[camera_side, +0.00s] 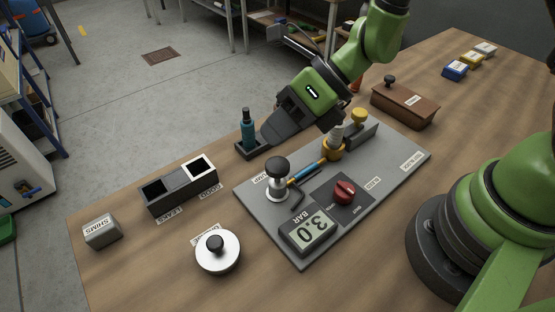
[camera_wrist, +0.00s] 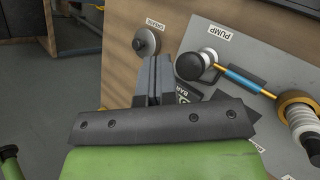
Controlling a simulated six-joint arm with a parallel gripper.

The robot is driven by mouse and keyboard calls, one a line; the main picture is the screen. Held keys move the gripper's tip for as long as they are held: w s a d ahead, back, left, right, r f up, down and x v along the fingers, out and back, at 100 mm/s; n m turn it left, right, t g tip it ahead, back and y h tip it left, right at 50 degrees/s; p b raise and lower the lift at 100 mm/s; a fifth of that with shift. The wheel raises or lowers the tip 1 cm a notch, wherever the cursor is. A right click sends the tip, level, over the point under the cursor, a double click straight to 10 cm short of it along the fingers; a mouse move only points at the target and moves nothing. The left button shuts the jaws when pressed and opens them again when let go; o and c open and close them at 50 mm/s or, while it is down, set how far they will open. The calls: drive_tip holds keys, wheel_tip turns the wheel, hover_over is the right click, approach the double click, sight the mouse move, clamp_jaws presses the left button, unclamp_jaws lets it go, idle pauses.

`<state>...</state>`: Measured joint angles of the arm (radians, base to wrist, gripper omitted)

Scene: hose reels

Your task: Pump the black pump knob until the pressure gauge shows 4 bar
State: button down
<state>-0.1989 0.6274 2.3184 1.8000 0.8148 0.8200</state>
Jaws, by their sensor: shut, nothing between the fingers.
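The black pump knob (camera_side: 277,165) stands on a silver post at the left part of the grey panel. It also shows in the wrist view (camera_wrist: 190,66), right of my fingers, beside the PUMP label. The pressure gauge (camera_side: 307,232) sits at the panel's front edge; its display reads as 3.0 with BAR beside it. In the wrist view the gauge is mostly hidden behind my gripper. My gripper (camera_side: 268,138) is shut and empty, in the air behind and above the pump knob, apart from it. Its closed fingers show in the wrist view (camera_wrist: 153,78).
A teal bottle (camera_side: 248,130) stands near my gripper. A bin (camera_side: 178,188), silver lidded pot (camera_side: 217,252) and brown box (camera_side: 404,105) lie around.

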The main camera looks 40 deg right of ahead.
sight(278, 161)
drive_tip(key=shift+r, duration=1.3)
idle(2.5)
wheel_tip(278, 161, up, 4)
drive_tip(key=shift+f, duration=0.1)
drive_tip(key=shift+f, duration=0.15)
idle(0.3)
drive_tip(key=shift+f, duration=4.3)
drive_tip(key=shift+f, duration=0.1)
drive_tip(key=shift+f, duration=0.3)
